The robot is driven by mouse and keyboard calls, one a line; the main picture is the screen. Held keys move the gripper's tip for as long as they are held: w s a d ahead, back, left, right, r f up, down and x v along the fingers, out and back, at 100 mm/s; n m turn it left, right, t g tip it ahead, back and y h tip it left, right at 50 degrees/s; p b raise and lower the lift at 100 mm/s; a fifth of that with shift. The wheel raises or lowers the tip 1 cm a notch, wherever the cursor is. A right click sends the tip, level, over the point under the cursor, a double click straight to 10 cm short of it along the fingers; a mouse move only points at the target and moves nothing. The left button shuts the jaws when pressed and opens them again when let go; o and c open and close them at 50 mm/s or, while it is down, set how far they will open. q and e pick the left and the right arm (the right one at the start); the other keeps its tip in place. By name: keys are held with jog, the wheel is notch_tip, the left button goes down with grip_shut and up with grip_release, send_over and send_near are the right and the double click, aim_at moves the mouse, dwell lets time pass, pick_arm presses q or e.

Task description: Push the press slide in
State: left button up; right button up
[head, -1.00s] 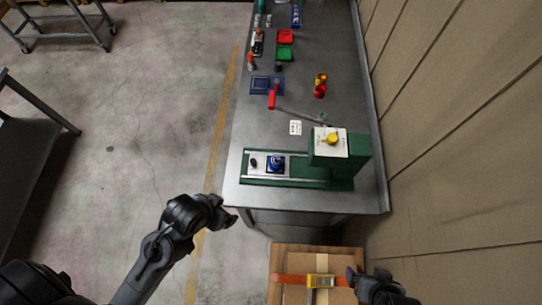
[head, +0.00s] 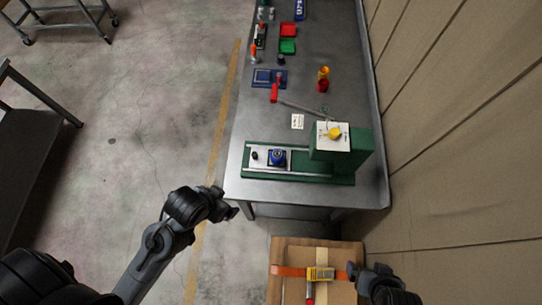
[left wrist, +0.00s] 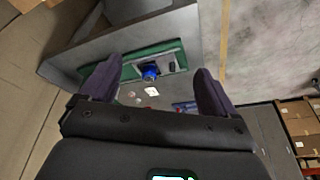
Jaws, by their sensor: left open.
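The green press (head: 362,150) stands at the near end of the bench, with a white-topped head and a yellow knob. Its pale slide (head: 263,163) sticks out to the left of the head along a green base. My left gripper (head: 234,213) is just off the bench's near left corner, apart from the slide. In the left wrist view it (left wrist: 155,88) is open and empty, with the blue part (left wrist: 150,72) beyond its fingers. My right gripper (head: 352,271) is low at right; its jaw state is unclear.
A strapped cardboard box (head: 340,255) with a yellow buckle stands in front of the bench (head: 235,190). A red-handled lever (head: 300,106), red and green bins (head: 288,46) and cups lie farther back. Tan panels line the right; open floor is left.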

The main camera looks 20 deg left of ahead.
aim_at(254, 154)
pick_arm(q)
jog(key=shift+c, duration=0.5)
